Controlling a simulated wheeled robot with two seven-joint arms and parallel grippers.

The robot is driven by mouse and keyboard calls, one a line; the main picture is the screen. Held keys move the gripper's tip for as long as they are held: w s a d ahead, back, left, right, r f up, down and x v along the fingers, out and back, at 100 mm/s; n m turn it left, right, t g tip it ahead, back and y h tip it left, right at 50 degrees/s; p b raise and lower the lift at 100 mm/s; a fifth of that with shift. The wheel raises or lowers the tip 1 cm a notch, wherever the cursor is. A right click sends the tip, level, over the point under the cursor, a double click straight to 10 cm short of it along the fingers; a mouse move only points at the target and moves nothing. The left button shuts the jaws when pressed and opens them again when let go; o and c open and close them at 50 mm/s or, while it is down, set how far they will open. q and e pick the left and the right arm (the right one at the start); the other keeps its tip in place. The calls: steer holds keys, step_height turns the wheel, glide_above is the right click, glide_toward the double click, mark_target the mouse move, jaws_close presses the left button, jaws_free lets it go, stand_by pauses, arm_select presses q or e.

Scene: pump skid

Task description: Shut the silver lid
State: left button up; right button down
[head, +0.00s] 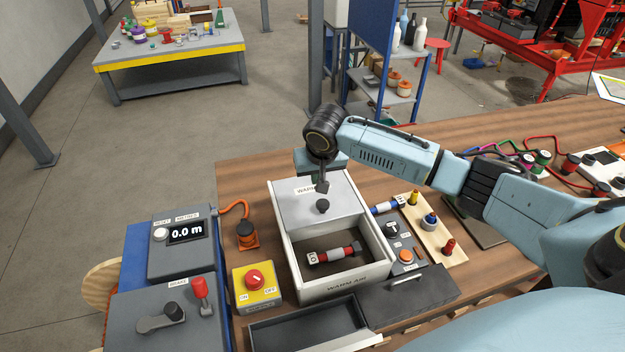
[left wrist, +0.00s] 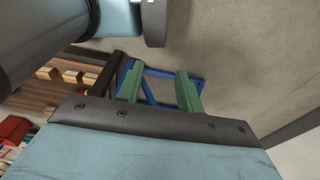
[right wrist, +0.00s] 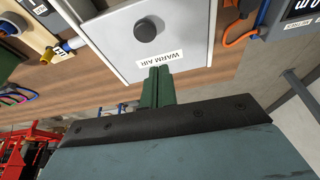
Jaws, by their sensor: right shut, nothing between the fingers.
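The silver lid (head: 290,212) is a flat plate with a black knob (head: 323,206). It covers the far part of the white box (head: 340,287) labelled WARM AIR. The near part of the box is open, and a red, white and black piece (head: 333,255) lies inside. My right gripper (head: 322,187) is shut and empty over the lid, just beyond the knob. In the right wrist view its fingertips (right wrist: 158,72) are beside the lid's label, apart from the knob (right wrist: 145,30); contact with the lid cannot be told. My left gripper (left wrist: 158,88) is open and empty, away from the box.
A yellow switch box (head: 256,289) and an orange connector (head: 246,235) stand left of the box. A wooden peg board (head: 428,232) and a grey button panel (head: 402,250) are at its right. A dark open tray (head: 308,328) lies in front.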

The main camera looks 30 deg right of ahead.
steer(key=w+d+r+m, duration=0.1)
steer(key=w+d+r, duration=0.1)
steer(key=d, duration=0.1)
glide_above(319, 195)
step_height(319, 195, down, 9)
steer(key=shift+w+b, duration=0.1)
steer(key=shift+b, duration=0.25)
steer(key=shift+f, duration=0.25)
steer(key=shift+s+a+p, duration=0.2)
steer(key=shift+s+p, duration=0.2)
steer(key=shift+s, duration=0.15)
steer(key=shift+s+a+p, duration=0.15)
steer(key=shift+s+p, duration=0.2)
steer(key=shift+s, duration=0.15)
steer(key=shift+s+a+f+p, duration=0.25)
steer(key=shift+s+a+p, duration=0.1)
steer(key=shift+s, duration=0.4)
steer(key=shift+a, duration=0.1)
